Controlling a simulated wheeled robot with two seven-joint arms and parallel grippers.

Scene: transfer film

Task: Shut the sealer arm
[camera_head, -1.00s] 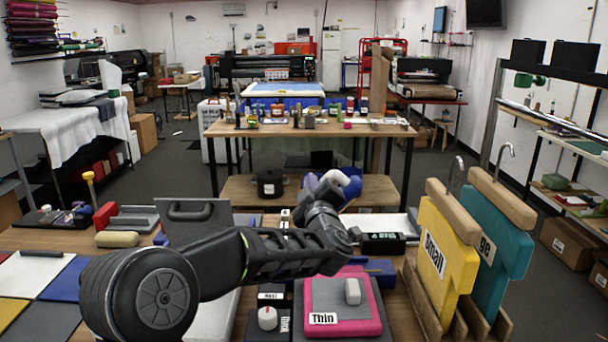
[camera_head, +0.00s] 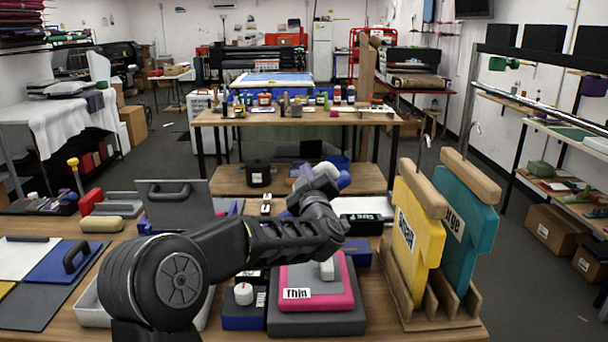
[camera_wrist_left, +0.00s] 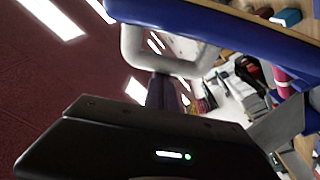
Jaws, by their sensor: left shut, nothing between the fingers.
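The sealer arm (camera_wrist_left: 225,25) shows in the left wrist view as a thick blue bar with a pale grey loop handle (camera_wrist_left: 150,55). In the head view, blue and pale grey parts (camera_head: 342,181) show just past the end of my left arm, and the arm seems to stand raised. My left gripper (camera_head: 318,198) is beside these parts, above the table, shut and empty. Its fingertips are hidden, so I cannot tell whether it touches the arm. A blue base (camera_head: 357,250) shows partly behind my forearm. My right gripper is not in view.
A grey and pink stack (camera_head: 310,300) labelled Thin lies in front of my forearm. Yellow (camera_head: 420,215) and teal (camera_head: 468,220) shirt-shaped boards stand in a wooden rack on the right. A black box with a green label (camera_head: 364,222) lies behind the blue base.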

